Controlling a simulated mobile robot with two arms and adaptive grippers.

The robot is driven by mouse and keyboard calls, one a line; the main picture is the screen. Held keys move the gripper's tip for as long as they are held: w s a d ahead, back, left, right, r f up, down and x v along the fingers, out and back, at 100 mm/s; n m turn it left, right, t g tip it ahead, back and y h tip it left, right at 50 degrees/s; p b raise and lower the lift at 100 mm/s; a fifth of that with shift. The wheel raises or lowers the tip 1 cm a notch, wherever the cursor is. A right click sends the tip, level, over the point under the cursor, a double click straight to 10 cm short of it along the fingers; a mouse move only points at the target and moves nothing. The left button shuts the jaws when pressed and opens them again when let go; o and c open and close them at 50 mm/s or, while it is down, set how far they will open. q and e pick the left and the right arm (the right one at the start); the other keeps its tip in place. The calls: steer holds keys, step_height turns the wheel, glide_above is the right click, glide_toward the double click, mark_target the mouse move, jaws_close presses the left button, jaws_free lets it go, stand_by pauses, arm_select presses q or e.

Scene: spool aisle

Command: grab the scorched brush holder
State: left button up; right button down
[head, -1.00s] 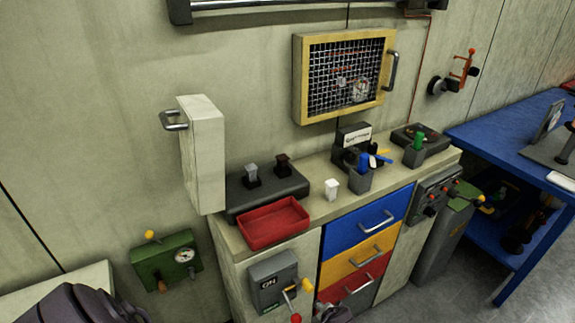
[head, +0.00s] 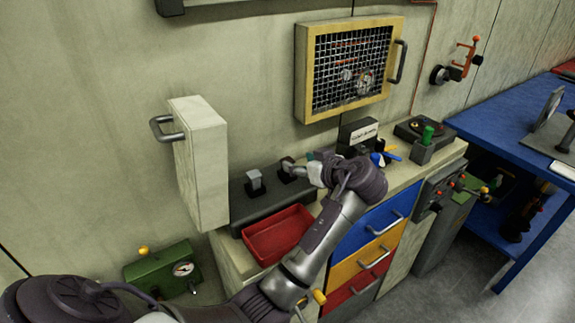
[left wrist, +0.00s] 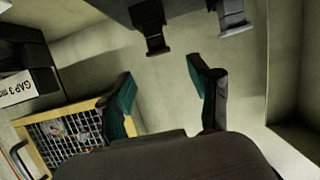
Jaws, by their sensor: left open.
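Two brush holders stand on a dark grey block at the back left of the counter. The left one (head: 255,182) is grey. The right one (head: 287,172) is darker and looks like the scorched one; part of it is hard to make out beside my gripper. My left gripper (head: 308,165) is open and empty, just right of the dark holder. In the left wrist view the dark holder (left wrist: 150,28) lies ahead, between the lines of my open fingers (left wrist: 160,68), apart from both. The other holder (left wrist: 232,15) is to its right there.
A red tray (head: 278,234) sits in front of the block. A white cabinet door (head: 198,165) juts out at left. A yellow-framed mesh guard (head: 302,75) hangs above. A sign box (head: 358,133) and a grey cup with a green item (head: 422,150) stand to the right.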

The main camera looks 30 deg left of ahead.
mark_target(287, 160)
arm_select(q)
steer(key=shift+w+a+f, duration=0.2)
steer(key=shift+a+f, duration=0.05)
steer(key=shift+a, duration=0.4)
steer(key=shift+w+a+f, duration=0.1)
steer(key=shift+a+f, duration=0.05)
steer(key=shift+a, duration=0.1)
steer(key=p+x, duration=0.2)
steer(key=x, duration=0.2)
steer(key=shift+f+p, duration=0.15)
steer(key=shift+p, duration=0.15)
steer(key=shift+w+a+f, duration=0.15)
steer(key=shift+a+f, duration=0.2)
steer(key=shift+a, duration=0.05)
steer(key=shift+d, duration=0.15)
steer(key=shift+c, duration=1.3)
jaws_close()
arm_select(e)
steer(key=r, duration=0.1)
steer(key=a+r, duration=0.1)
steer(key=r, duration=0.1)
steer(key=shift+w+a, duration=0.15)
steer(key=shift+w, duration=0.15)
arm_select(q)
steer(key=shift+r, duration=0.1)
arm_select(e)
steer(key=shift+f, duration=0.1)
